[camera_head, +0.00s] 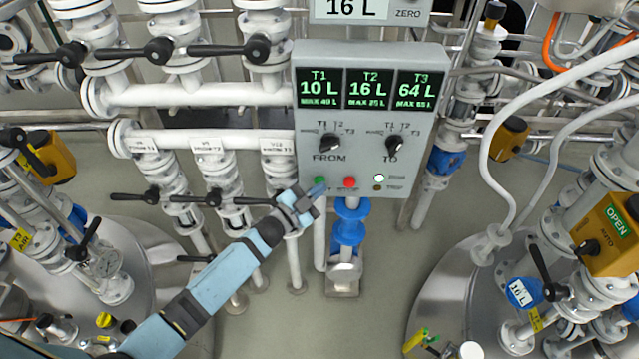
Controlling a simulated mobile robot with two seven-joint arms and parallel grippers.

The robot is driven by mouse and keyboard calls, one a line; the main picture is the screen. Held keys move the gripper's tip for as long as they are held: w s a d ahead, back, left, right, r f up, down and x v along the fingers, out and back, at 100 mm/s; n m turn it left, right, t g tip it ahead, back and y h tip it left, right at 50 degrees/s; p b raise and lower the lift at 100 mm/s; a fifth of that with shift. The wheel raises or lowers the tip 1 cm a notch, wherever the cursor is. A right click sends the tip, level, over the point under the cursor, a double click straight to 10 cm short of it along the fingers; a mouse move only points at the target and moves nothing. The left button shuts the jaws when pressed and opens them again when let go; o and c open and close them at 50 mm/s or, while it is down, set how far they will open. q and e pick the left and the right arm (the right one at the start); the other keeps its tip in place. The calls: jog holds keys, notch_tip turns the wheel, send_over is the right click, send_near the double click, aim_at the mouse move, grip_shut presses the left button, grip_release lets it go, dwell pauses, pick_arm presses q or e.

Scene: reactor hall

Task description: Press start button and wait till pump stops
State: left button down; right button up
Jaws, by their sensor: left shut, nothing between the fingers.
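A grey control panel (310,110) hangs in the middle with three green displays: T1 10 L (318,89), T2 16 L (369,90) and T3 64 L (416,91). Below them are the FROM knob (330,143) and the TO knob (394,146). My right gripper is not in view.
A blue pump-like fitting (349,230) stands under the panel. White pipes with black lever valves (158,50) crowd the left. Steel tanks stand at lower left and lower right (450,295). A second display (345,8) above reads 16 L.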

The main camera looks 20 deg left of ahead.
pick_arm(q)
jog(key=shift+s+d+p, duration=0.25)
jog(key=shift+s+p, duration=0.05)
jog(key=shift+s, duration=0.6)
jog(key=s, duration=0.2)
jog(key=s+d+p, duration=0.1)
jog(key=s, duration=0.1)
jog(key=shift+s+d, duration=0.2)
jog(key=shift+s, duration=0.2)
dwell(0.4)
